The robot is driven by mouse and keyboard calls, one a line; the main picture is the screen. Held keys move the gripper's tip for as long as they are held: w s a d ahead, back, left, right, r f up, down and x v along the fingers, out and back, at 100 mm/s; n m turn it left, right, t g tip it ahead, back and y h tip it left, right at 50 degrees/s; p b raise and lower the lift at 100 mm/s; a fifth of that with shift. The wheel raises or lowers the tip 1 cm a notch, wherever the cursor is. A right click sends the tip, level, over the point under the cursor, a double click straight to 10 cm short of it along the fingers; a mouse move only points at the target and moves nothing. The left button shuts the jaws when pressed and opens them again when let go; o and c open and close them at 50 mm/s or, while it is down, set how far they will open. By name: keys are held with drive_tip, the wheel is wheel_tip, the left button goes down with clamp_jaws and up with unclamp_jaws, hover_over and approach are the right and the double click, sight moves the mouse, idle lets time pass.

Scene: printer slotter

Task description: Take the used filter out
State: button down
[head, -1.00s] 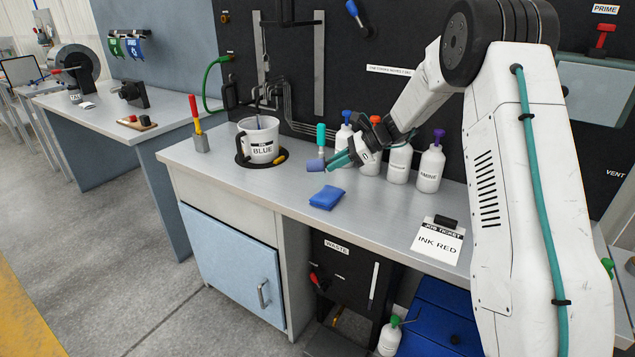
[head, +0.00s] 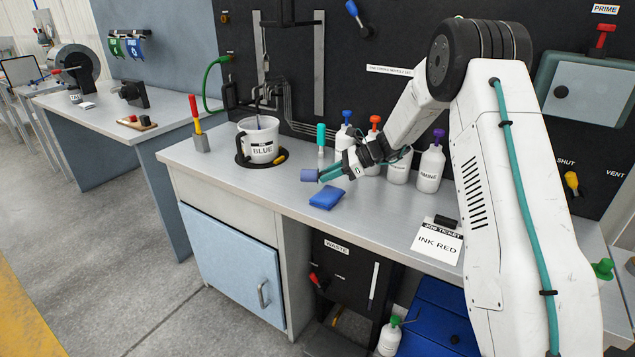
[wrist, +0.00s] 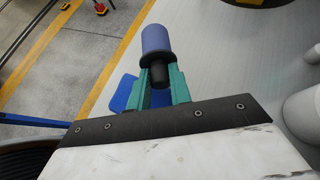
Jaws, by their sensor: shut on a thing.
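My gripper (head: 324,174) has teal fingers and is shut on a small blue-violet cylinder (head: 309,175), which looks like the used filter. In the wrist view the gripper (wrist: 158,80) grips the black neck of this cylinder (wrist: 156,40), below its dark collar. The cylinder points away from the wrist. It is held over the bench, left of the bottles and behind a folded blue cloth (head: 326,197). The cloth shows partly behind the fingers in the wrist view (wrist: 123,94).
A white BLUE pitcher (head: 259,140) stands on a dark round base at the left. Several pump bottles (head: 431,168) stand right of my gripper. A black WASTE unit (head: 340,272) is under the bench. An INK RED job ticket (head: 437,242) lies right. The front middle bench is mostly clear.

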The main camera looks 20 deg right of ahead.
drive_tip(key=shift+f, duration=0.15)
drive_tip(key=shift+f, duration=0.85)
drive_tip(key=c, duration=1.2)
unclamp_jaws()
drive_tip(key=v, duration=0.7)
drive_tip(key=shift+s+d+r, duration=0.15)
drive_tip(key=shift+d, duration=0.2)
